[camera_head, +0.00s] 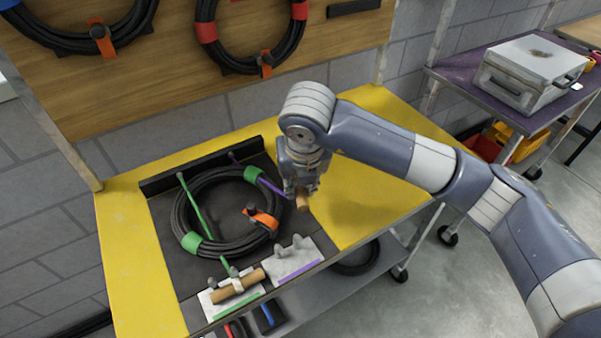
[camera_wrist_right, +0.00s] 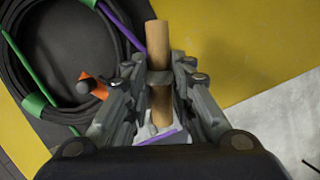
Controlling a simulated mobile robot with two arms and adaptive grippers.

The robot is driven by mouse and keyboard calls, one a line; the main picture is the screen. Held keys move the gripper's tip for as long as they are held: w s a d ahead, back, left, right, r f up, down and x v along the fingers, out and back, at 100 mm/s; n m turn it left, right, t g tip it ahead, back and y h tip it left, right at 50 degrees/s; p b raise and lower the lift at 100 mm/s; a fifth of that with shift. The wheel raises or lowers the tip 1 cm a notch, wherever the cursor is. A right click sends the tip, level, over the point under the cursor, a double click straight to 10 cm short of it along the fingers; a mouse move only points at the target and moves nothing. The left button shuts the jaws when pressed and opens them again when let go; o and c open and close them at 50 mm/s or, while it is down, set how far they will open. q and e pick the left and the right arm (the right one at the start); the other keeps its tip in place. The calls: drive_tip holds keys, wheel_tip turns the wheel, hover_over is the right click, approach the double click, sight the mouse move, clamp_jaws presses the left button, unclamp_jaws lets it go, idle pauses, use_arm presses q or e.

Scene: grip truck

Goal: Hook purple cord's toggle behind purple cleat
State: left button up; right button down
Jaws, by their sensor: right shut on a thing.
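My right gripper (camera_head: 302,188) is shut on the wooden toggle (camera_head: 303,202) of the purple cord (camera_head: 270,185). The toggle also shows upright between the fingers in the right wrist view (camera_wrist_right: 160,75). The purple cord runs from the back of the black mat, over the coiled black cable, to the gripper. The purple cleat (camera_head: 294,258) is a pale plate with grey pegs and a purple stripe at the mat's front edge. The gripper and toggle are behind it, apart from it. My left gripper is not in view.
A green cord (camera_head: 191,204) crosses the coil (camera_head: 181,220); its wooden toggle (camera_head: 238,286) lies at the green-striped cleat (camera_head: 216,308), left of the purple one. The yellow tabletop (camera_head: 345,215) to the right is clear.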

sight(298, 197)
drive_tip(key=s+m, duration=0.1)
drive_tip(key=s+m+h, duration=0.1)
drive_tip(key=s+m, duration=0.1)
drive_tip(key=shift+s+a+m, duration=0.2)
drive_tip(key=shift+s+m, duration=0.05)
drive_tip(key=shift+m, duration=0.05)
drive_tip(key=s+m+g+h+p, duration=0.1)
drive_tip(key=s+m+h+p, duration=0.1)
drive_tip(key=s+m+p, duration=0.7)
drive_tip(key=m+p, duration=0.1)
drive_tip(key=p, duration=0.1)
drive_tip(key=shift+a+g+h+p, duration=0.25)
drive_tip(key=shift+g+h+p, duration=0.05)
drive_tip(key=shift+g, duration=0.1)
drive_tip(key=shift+a, duration=0.1)
drive_tip(key=shift+a, duration=0.25)
drive_tip(key=shift+f+b, duration=0.1)
drive_tip(key=shift+b, duration=0.2)
